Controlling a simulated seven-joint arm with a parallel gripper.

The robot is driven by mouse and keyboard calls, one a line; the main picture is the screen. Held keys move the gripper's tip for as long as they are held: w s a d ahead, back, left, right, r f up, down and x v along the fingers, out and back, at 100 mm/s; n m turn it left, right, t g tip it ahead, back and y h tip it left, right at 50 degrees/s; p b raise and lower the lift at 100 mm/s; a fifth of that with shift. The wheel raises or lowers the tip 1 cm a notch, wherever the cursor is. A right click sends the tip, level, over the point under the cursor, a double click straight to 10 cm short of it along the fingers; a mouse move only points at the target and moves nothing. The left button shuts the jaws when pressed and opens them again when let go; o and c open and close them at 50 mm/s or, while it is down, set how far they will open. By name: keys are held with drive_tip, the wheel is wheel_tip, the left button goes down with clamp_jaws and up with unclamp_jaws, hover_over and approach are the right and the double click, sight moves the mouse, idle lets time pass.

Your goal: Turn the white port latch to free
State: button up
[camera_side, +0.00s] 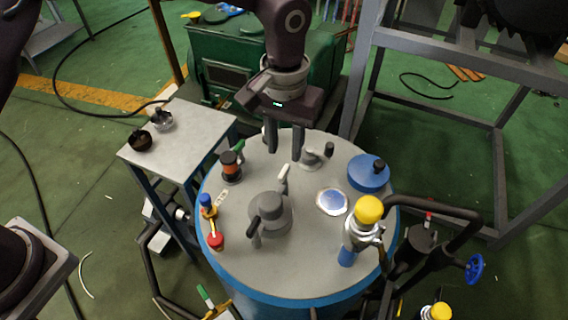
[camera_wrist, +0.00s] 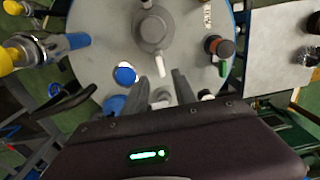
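The white port latch (camera_side: 284,173) is a short pale lever at the grey raised port (camera_side: 270,212) in the middle of the round vessel lid. In the wrist view the white latch (camera_wrist: 160,65) points from the port toward my fingers. My gripper (camera_side: 284,152) points down above the far part of the lid, just behind the latch in the side view. Its two dark fingers are apart with nothing between them. In the wrist view the gripper (camera_wrist: 171,78) has its fingertips close to the latch's free end; I cannot tell whether they touch it.
The grey lid (camera_side: 310,255) also carries a blue cap (camera_side: 368,172), a round sight glass (camera_side: 332,202), a yellow-topped valve (camera_side: 368,210), an orange-and-black fitting (camera_side: 231,166) and a red knob (camera_side: 216,241). A small table (camera_side: 190,135) stands at left.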

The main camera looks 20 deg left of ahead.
sight(284, 170)
wheel_tip(284, 170, down, 6)
drive_tip(key=shift+f, duration=0.2)
clamp_jaws()
